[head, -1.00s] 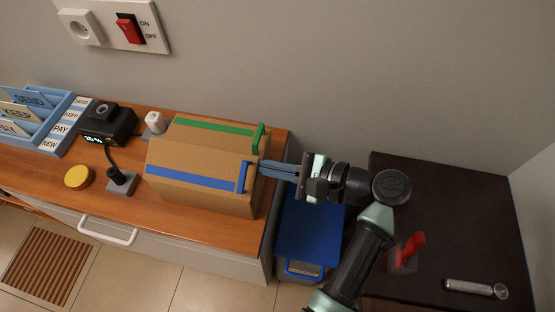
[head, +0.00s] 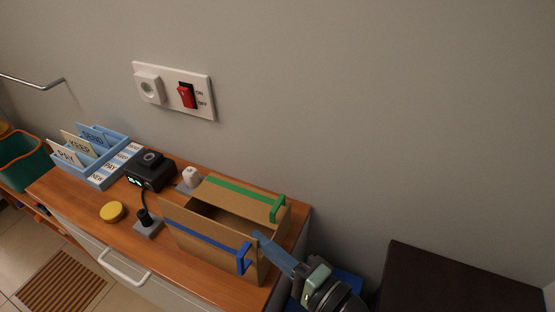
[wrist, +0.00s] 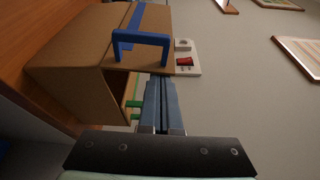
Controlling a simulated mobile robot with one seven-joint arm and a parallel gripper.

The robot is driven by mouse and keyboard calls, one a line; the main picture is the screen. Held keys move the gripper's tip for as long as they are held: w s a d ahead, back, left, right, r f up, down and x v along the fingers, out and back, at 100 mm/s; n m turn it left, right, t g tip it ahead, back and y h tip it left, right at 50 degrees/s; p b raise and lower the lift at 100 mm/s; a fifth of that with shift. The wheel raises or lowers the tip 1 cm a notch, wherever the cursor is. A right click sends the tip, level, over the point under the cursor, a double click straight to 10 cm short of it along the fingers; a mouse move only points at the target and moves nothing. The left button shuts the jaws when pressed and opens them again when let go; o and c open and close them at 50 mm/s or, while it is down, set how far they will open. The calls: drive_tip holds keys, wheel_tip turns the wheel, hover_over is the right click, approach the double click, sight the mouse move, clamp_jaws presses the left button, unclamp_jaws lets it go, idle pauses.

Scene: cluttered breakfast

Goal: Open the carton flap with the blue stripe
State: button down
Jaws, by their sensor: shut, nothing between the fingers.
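The brown carton (head: 272,262) sits on the wooden counter. Its flap with the blue stripe (head: 200,238) is lifted and stands steeply at the near side, with the dark inside showing behind it. The blue handle (head: 243,258) is at the flap's right end; it also shows in the wrist view (wrist: 140,36). In the wrist view my fingers (wrist: 160,80) are just below the blue handle; contact is unclear.
Left of the carton are a plug on a grey base (head: 148,226), a yellow disc (head: 112,212), a black device (head: 150,172), a white object (head: 191,176) and a blue letter sorter (head: 100,160). A socket and red switch (head: 187,96) are on the wall. A dark table (head: 450,283) stands right.

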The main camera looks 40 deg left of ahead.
drive_tip(key=n, duration=0.1)
drive_tip(key=s+n+y+b, duration=0.1)
drive_tip(key=shift+s+d+n, duration=0.25)
drive_tip(key=shift+s+n, duration=0.05)
drive_tip(key=shift+s+d, duration=0.1)
drive_tip(key=shift+s, duration=0.2)
drive_tip(key=shift+s+b, duration=0.15)
drive_tip(key=shift+b, duration=0.15)
drive_tip(key=shift+d, duration=0.1)
drive_tip(key=d, duration=1.3)
drive_tip(key=shift+s+f+b, duration=0.25)
drive_tip(key=shift+s+b, duration=0.05)
drive_tip(key=shift+b, duration=0.05)
drive_tip(key=shift+a, duration=0.1)
